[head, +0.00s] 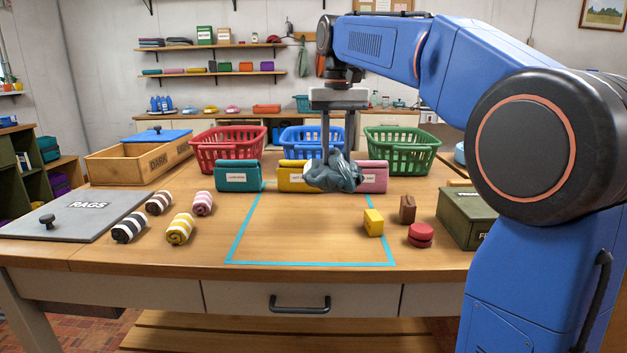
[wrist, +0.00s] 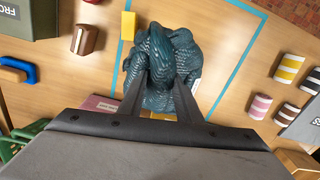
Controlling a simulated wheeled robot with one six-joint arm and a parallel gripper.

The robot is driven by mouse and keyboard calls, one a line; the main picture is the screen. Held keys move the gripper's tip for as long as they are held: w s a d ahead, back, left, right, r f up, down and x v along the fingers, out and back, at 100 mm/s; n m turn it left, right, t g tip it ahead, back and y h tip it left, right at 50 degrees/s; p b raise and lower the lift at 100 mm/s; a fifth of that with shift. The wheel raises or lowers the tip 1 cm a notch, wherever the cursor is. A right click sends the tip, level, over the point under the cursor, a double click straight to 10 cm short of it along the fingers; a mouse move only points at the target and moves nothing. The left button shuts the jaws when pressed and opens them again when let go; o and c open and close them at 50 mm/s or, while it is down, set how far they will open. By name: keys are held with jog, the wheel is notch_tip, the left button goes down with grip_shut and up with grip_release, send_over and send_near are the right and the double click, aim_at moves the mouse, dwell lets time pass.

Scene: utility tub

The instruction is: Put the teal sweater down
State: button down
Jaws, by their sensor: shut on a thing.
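The teal sweater (head: 338,174) is a crumpled dark teal bundle held in the air, in front of the yellow and pink labelled bundles. It also shows in the wrist view (wrist: 172,52), gripped between the two fingers. My gripper (head: 325,152) points down and is shut on the sweater. In the wrist view, my gripper (wrist: 160,85) has a finger on each side of the knitted cloth. A teal tape outline (head: 310,263) marks an empty area of the table in front of the sweater. How high the sweater hangs is hard to tell.
Red (head: 228,150), blue (head: 312,142) and green (head: 400,150) baskets stand behind the labelled bundles. Striped rolls (head: 180,229) lie left of the outline. A green box (head: 464,216) is farther right.

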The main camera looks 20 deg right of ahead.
jog(key=shift+w+f, duration=0.15)
jog(key=shift+w, duration=0.15)
jog(key=shift+w+f, duration=0.1)
jog(key=shift+f, duration=4.75)
jog(key=shift+f, duration=0.1)
jog(key=c, duration=1.3)
grip_release()
